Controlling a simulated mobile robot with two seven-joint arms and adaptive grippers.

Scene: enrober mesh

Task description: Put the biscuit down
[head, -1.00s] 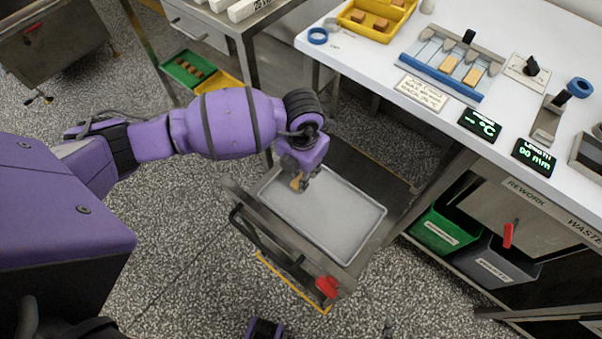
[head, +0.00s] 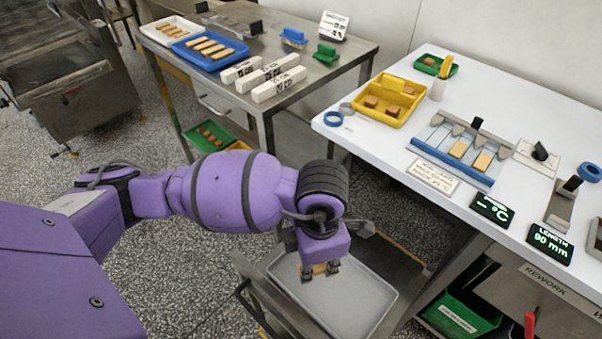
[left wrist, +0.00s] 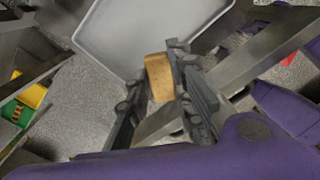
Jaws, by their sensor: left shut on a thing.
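My left gripper (head: 319,271) is shut on a small golden-brown biscuit (head: 320,268). In the head view they are above the near-left part of a pale grey tray (head: 352,304). In the left wrist view the biscuit (left wrist: 159,77) stands out between the two dark fingers (left wrist: 152,88), with the tray (left wrist: 128,40) beyond it. I cannot tell how high the biscuit is above the tray. My right gripper does not show now.
The tray is in a metal frame beside the white bench (head: 400,137). On the bench are a yellow tray (head: 388,117), a blue-edged slotted fixture (head: 452,174) and displays. A metal table (head: 345,62) at the back holds a blue tray of biscuits (head: 238,60). A green bin (head: 455,318) is at the lower right.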

